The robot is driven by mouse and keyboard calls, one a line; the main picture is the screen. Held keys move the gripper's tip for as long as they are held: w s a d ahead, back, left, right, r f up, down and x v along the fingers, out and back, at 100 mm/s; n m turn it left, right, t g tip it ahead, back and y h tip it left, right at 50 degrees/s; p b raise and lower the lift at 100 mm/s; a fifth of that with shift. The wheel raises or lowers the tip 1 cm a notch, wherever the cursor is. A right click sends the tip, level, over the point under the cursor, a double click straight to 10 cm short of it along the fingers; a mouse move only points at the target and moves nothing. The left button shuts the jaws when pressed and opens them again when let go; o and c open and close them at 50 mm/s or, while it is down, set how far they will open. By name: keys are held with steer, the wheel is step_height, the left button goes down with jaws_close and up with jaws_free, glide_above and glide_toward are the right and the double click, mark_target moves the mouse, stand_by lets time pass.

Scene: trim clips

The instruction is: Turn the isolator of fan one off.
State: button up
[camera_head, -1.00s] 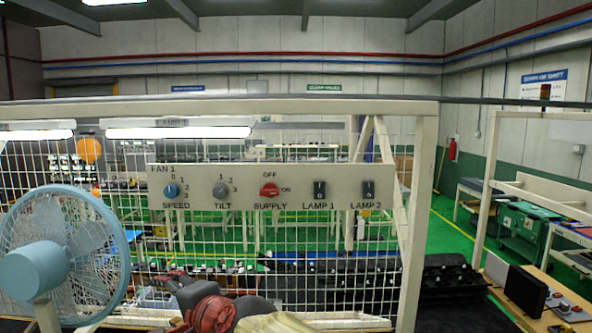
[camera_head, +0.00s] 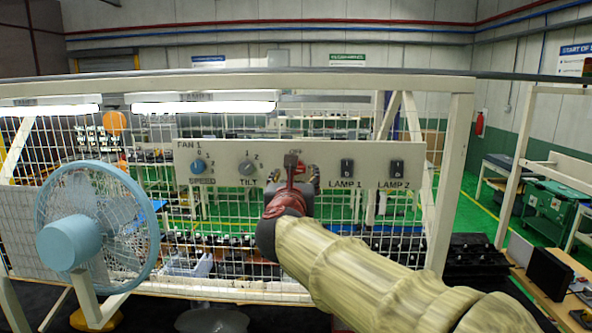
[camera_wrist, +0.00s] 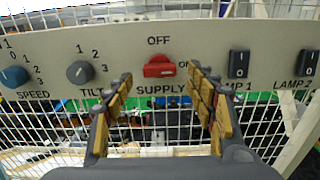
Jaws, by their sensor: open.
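The fan one panel (camera_head: 218,174) is a pale strip on the mesh frame; it also shows in the wrist view (camera_wrist: 210,62). In the wrist view the red SUPPLY isolator (camera_wrist: 158,66) has its handle lying level, in line with the ON mark at its right; OFF is above it. My gripper (camera_wrist: 160,82) is open, with one finger on each side just below the isolator and nothing between them. In the head view my gripper (camera_head: 293,174) is in front of the panel and largely hides the isolator. Contact cannot be told.
The blue SPEED knob (camera_wrist: 14,76) and grey TILT knob (camera_wrist: 80,71) are to the left. A blue fan (camera_head: 95,232) stands at the left.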

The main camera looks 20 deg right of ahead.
mark_target(295, 172)
steer(key=shift+p+x, duration=0.3)
steer(key=shift+x, duration=1.7)
steer(key=shift+c, duration=0.3)
steer(key=c, duration=1.1)
steer(key=shift+n, duration=0.3)
steer(key=shift+n+p, duration=2.1)
steer(key=shift+n, duration=6.5)
